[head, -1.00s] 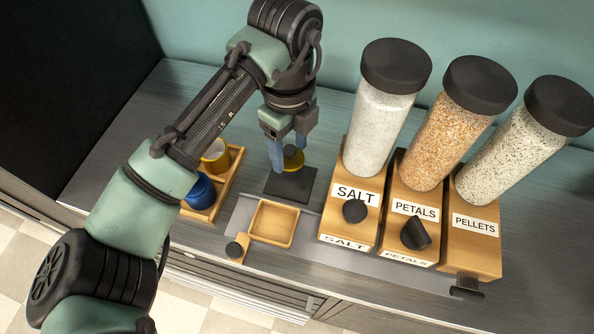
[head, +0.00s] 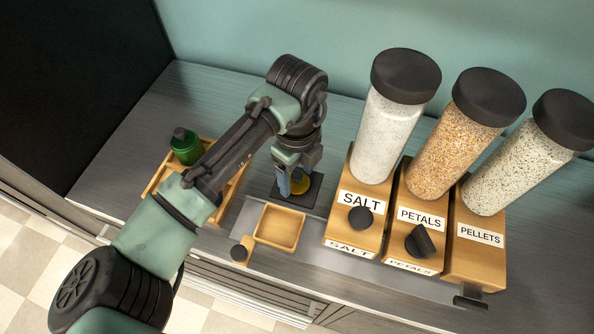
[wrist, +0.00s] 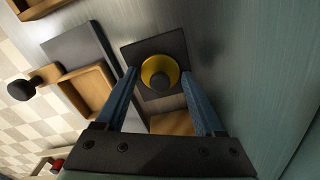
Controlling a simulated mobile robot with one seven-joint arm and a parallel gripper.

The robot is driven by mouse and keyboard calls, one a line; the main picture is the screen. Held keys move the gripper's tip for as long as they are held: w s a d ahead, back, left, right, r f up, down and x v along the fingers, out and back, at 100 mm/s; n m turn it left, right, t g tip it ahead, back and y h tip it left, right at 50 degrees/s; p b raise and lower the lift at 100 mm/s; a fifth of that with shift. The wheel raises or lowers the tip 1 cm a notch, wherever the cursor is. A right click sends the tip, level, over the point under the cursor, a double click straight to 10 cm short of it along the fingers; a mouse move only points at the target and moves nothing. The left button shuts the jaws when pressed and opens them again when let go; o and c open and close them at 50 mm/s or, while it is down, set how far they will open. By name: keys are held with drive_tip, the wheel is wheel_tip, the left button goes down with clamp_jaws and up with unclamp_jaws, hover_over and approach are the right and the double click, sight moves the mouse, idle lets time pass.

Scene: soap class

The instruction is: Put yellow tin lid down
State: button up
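The yellow tin lid (wrist: 149,67), round with a dark knob, is at the black square pad (wrist: 132,53). It appears to rest on the pad. In the head view the lid (head: 301,186) is partly hidden by my fingers, over the pad (head: 313,194). My gripper (wrist: 159,71) points down over it, its blue fingers one on each side. In the wrist view narrow gaps show between fingertips and lid, and the fingers are well clear of the knob. My gripper looks open; in the head view my gripper (head: 292,183) is low over the pad.
An empty wooden tray (head: 279,228) lies in front of the pad. SALT (head: 374,135), PETALS (head: 455,150) and PELLETS (head: 515,165) dispensers stand close on the right.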

sight(297, 175)
drive_tip(key=shift+o, duration=1.2)
wheel_tip(297, 175, up, 12)
drive_tip(key=shift+r+b, duration=0.2)
drive_tip(key=shift+b, duration=0.25)
